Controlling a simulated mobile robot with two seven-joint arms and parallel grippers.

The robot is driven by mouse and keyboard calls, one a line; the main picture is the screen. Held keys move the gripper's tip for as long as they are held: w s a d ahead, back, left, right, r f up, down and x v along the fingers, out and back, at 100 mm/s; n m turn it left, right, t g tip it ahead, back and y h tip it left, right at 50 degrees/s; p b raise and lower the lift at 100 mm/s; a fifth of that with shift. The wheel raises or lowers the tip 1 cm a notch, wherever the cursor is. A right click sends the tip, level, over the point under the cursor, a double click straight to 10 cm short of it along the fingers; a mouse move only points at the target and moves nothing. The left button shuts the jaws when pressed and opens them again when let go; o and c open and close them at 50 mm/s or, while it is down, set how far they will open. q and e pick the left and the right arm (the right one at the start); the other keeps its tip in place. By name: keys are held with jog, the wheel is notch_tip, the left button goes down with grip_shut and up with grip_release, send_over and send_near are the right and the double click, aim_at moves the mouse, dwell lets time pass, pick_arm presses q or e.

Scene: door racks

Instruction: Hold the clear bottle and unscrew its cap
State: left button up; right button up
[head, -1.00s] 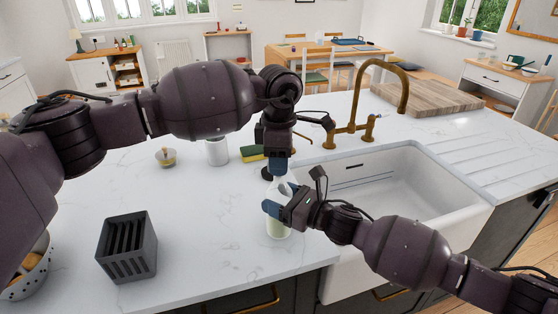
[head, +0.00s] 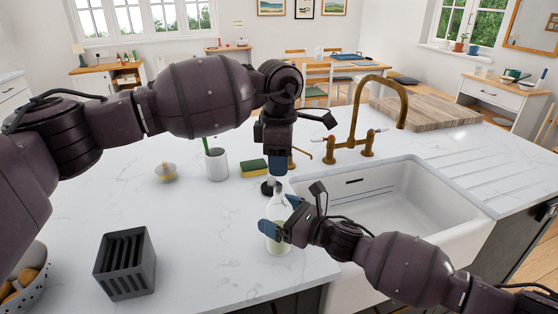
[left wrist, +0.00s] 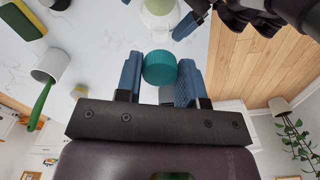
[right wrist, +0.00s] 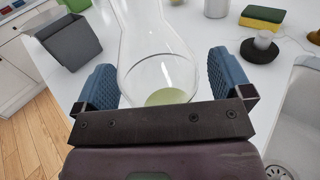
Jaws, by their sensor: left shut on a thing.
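The clear bottle (head: 279,206) stands upright on the counter with pale green liquid in its bottom. My right gripper (head: 279,214) is around the bottle's body, its fingers wide apart, with a narrow gap beside the glass in the right wrist view (right wrist: 162,82). My left gripper (head: 278,163) points down above the bottle. In the left wrist view its fingers are shut on the teal cap (left wrist: 160,68). The bottle (left wrist: 160,8) shows beyond the cap there, and the cap looks apart from it. The cap is hidden in the head view.
The white sink (head: 385,205) with a brass faucet (head: 370,120) lies to the right. A grey slotted holder (head: 125,263) stands at front left. A white cup (head: 217,165), a sponge (head: 254,167) and a small lidded pot (head: 165,172) stand behind.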

jog(key=shift+d, duration=0.1)
pick_arm(q)
jog(key=shift+f+b, duration=0.65)
jog(key=shift+f, duration=0.25)
pick_arm(e)
jog(key=v, duration=1.2)
